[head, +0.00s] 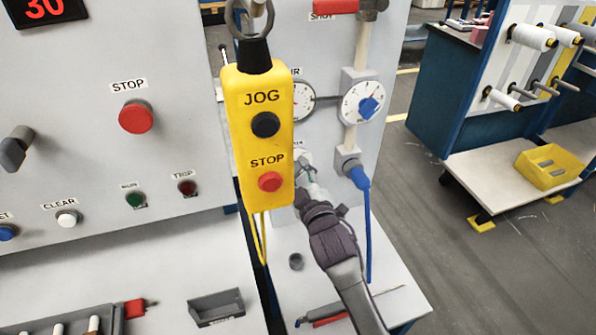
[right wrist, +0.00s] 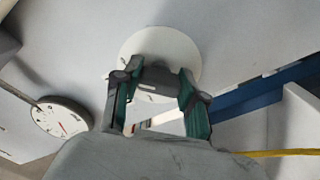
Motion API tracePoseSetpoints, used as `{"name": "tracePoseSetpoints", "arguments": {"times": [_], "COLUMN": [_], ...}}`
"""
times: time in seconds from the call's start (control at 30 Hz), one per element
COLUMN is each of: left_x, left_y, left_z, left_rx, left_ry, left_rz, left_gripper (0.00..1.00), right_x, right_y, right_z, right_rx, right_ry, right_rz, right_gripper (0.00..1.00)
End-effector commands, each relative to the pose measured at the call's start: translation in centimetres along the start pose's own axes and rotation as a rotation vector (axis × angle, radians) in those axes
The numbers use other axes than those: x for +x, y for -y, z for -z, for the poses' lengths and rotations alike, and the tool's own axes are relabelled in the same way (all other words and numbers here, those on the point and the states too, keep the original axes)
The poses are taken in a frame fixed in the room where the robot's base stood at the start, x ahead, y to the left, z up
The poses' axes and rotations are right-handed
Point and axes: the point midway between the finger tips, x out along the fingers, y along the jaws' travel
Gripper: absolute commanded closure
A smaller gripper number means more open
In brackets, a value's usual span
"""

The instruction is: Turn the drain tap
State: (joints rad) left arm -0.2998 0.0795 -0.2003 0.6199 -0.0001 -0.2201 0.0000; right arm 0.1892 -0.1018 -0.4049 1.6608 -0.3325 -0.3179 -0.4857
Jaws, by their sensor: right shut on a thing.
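My right gripper (head: 309,178) reaches in from below to the lower part of the right grey panel, just right of the yellow pendant. Its tip is partly hidden behind the pendant. In the right wrist view the two fingers (right wrist: 157,97) are in front of a round white plate (right wrist: 158,42) on the panel. They are shut on the drain tap there, whose handle is mostly hidden between the fingers. Which way the handle points cannot be told. My left gripper is not in view.
The yellow JOG/STOP pendant (head: 258,140) hangs close in front of the panel. A dial with a blue knob (head: 363,102) and a blue hose (head: 367,225) are to the right. A dial gauge (right wrist: 62,118) shows in the right wrist view. A grey tray (head: 215,307) is below left.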

Motion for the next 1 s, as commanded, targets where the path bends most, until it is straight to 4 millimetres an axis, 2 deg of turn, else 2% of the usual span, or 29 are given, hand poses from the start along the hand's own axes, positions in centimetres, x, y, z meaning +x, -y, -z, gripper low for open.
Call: {"name": "tracePoseSetpoints", "arguments": {"times": [0.47, 0.5, 0.63, 1.0], "left_x": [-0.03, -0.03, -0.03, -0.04], "left_y": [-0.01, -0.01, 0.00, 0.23], "left_z": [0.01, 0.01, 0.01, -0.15], "left_rx": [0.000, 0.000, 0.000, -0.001], "left_ry": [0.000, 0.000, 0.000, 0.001], "left_rz": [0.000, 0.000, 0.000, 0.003], "left_gripper": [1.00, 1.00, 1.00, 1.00], "right_x": [-0.03, -0.03, -0.03, -0.31], "right_y": [0.17, 0.17, 0.15, 0.09], "right_z": [-0.16, -0.16, -0.14, -0.10], "right_rx": [0.016, 0.016, 0.016, 0.014], "right_ry": [0.004, 0.004, 0.003, 0.002], "right_rz": [0.003, 0.003, 0.003, 0.001], "right_gripper": [0.94, 0.57, 0.35, 0.33]}}
